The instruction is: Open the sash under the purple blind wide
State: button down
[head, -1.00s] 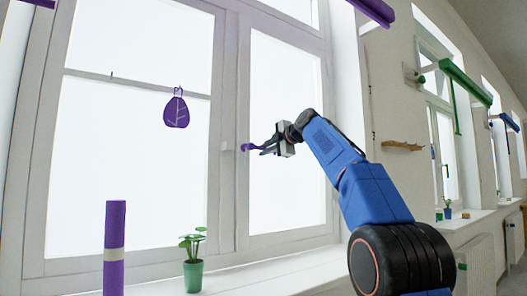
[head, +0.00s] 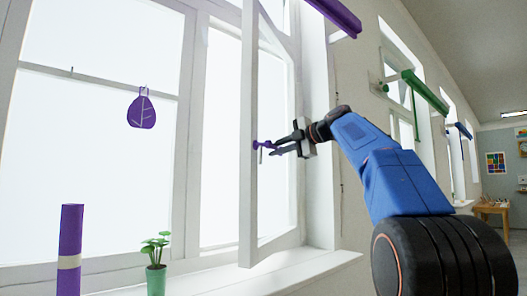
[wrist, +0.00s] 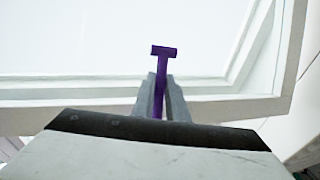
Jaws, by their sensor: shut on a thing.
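The sash (head: 248,190) is a white window frame that stands partly open, swung out into the room. Its purple handle (head: 262,145) is on the sash's left edge. My gripper (head: 275,149) is shut on the handle. In the wrist view the purple handle (wrist: 160,85) sits between the two grey fingers (wrist: 160,97), with its T-shaped end showing beyond them. The purple blind (head: 335,15) is rolled up above, at the top of the picture.
A potted plant (head: 156,278) stands on the sill (head: 285,272) left of the sash. A purple roll (head: 69,250) stands farther left. A green blind (head: 425,92) is farther along the wall.

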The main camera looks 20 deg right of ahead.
jog(key=shift+s+d+r, duration=0.1)
jog(key=shift+s+d, duration=0.35)
jog(key=shift+s, duration=0.05)
jog(key=c, duration=1.8)
grip_release()
jog(key=shift+o, duration=0.2)
jog(key=v, duration=1.7)
jog(key=shift+d, duration=0.15)
jog(key=shift+s, duration=0.1)
